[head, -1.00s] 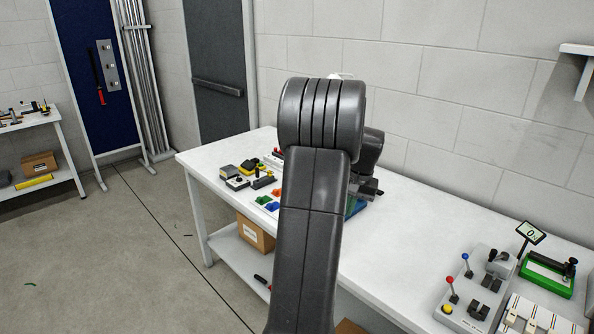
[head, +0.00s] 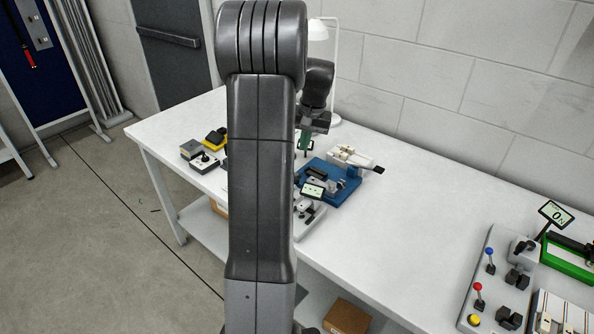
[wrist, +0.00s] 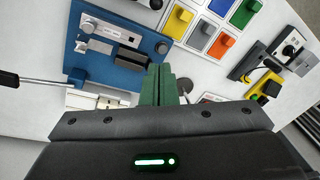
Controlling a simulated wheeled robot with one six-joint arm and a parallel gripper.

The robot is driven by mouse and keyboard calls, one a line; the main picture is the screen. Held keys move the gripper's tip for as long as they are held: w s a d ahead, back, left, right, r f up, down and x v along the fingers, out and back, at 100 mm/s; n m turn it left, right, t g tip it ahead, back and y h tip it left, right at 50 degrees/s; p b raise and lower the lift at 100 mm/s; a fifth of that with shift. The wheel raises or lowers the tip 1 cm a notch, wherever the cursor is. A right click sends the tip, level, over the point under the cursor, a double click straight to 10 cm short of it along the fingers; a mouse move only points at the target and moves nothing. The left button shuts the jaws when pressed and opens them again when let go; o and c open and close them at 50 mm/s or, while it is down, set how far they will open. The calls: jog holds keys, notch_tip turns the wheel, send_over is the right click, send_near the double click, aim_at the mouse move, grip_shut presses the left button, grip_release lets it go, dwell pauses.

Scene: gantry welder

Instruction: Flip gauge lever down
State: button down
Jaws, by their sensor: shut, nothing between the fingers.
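My gripper (wrist: 165,85) has green fingers, shut and empty, pointing over the bench beside a blue fixture (wrist: 132,75). It also shows in the head view (head: 304,146), above and behind the blue fixture (head: 343,192). I cannot tell which part is the gauge lever. My arm hides part of the bench in the head view.
Coloured blocks (wrist: 216,46) and a black-and-yellow device (wrist: 262,82) lie on the bench. A control panel (head: 490,285) with red and blue knobs is at right. The bench between is clear.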

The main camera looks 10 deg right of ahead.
jog(key=shift+f, duration=0.15)
jog(key=f, duration=0.3)
jog(key=f+p, duration=0.1)
jog(key=f, duration=0.2)
jog(key=w+a+f, duration=0.1)
jog(key=f, duration=0.1)
jog(key=shift+w+f, duration=0.1)
jog(key=shift+f, duration=0.3)
jog(key=shift+s+a+f+p, duration=0.2)
jog(key=shift+p, duration=0.15)
jog(key=s, duration=0.2)
jog(key=s+a, duration=0.1)
jog(key=shift+r+p, duration=0.3)
jog(key=shift+p, duration=0.05)
